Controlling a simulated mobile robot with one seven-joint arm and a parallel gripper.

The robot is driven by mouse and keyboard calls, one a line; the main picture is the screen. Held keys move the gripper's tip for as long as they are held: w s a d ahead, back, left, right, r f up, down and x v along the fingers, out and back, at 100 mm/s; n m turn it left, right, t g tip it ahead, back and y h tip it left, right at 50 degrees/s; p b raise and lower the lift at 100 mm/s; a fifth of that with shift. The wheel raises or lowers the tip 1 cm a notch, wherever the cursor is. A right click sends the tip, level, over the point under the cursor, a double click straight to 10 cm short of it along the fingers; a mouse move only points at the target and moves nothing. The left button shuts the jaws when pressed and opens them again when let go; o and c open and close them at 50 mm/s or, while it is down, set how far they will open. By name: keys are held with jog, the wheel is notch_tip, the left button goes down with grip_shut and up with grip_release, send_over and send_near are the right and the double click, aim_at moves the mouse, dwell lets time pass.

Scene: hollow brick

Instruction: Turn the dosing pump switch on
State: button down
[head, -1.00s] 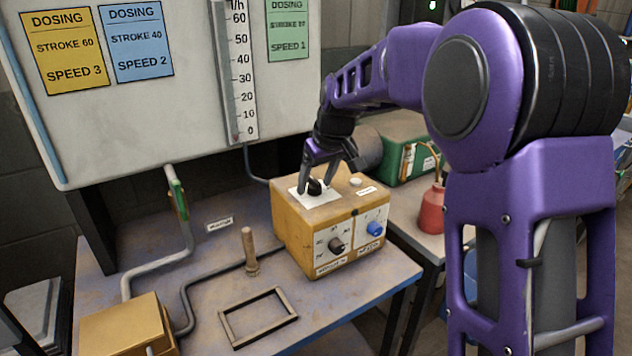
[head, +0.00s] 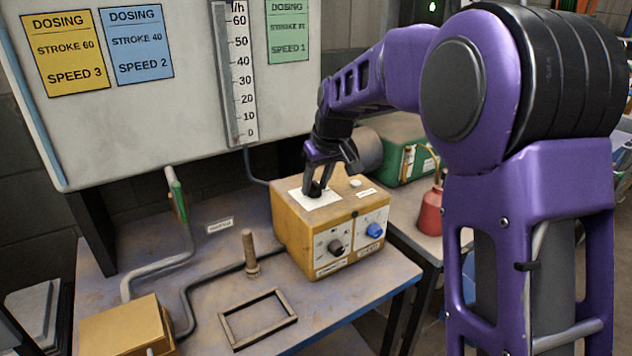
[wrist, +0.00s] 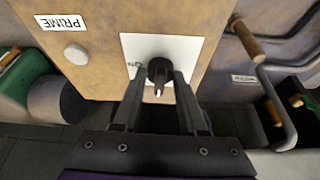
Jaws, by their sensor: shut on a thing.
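The dosing pump is a yellow box (head: 291,226) on the bench, with a white plate (head: 306,201) on its top. A black rotary switch knob (wrist: 158,68) stands on that plate. My gripper (head: 317,190) reaches down from above, and its two fingers are shut on the knob, one on each side. In the wrist view my gripper (wrist: 159,84) has the knob between the fingertips. Lettering beside the knob is partly hidden by a finger. The pump's front face has a black knob (head: 335,247) and a blue knob (head: 374,230).
A white PRIME button (head: 355,183) sits beside the plate on the pump top. A wooden-coloured upright handle (head: 250,252), an empty frame (head: 258,319) and grey pipes (head: 157,268) are on the bench. A red oil can (head: 431,210) and a green machine (head: 405,150) stand behind right.

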jog(key=m+h, duration=0.1)
jog(key=m, duration=0.1)
jog(key=m+p, duration=0.1)
jog(key=m, duration=0.1)
jog(key=shift+s+a+h+p, duration=0.1)
jog(key=shift+a+h+p, duration=0.1)
jog(key=shift+h+p, duration=0.15)
jog(key=m+h, duration=0.2)
jog(key=m, duration=0.3)
jog(key=shift+a+p, duration=0.1)
jog(key=shift+p, duration=0.3)
jog(key=m+h+p, duration=0.1)
jog(key=m, duration=0.4)
jog(key=shift+a+g+h+p, duration=0.1)
jog(key=shift+g+h+p, duration=0.2)
jog(key=shift+h+p, duration=0.1)
jog(key=shift+m+g+h+p, duration=0.35)
jog(key=shift+m+p, duration=0.3)
jog(key=shift+m, duration=0.95)
jog(key=shift+c, duration=2.3)
grip_release()
